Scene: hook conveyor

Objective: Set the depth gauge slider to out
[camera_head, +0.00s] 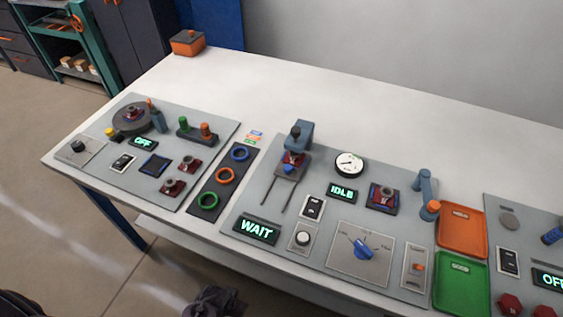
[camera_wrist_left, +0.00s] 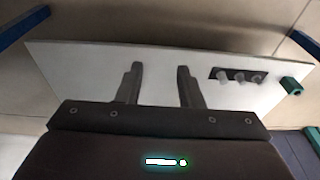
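On the middle grey panel, a small plate with an orange slider knob (camera_head: 418,267) stands at the right end. A round white dial gauge (camera_head: 349,163) stands higher on that panel. A blue post device (camera_head: 299,137) with a red carriage, a blue knob and two rails is to its left. No readable label tells which part is the depth gauge slider. My left gripper (camera_wrist_left: 160,69) shows in the left wrist view with fingers apart and nothing between them. It is away from the panels. My right gripper cannot be made out.
An orange tray (camera_head: 461,252) and a green tray (camera_head: 443,302) lie right of the middle panel. A blue post with an orange end (camera_head: 425,188) rises near the slider. A blue rotary knob (camera_head: 363,250) is to its left.

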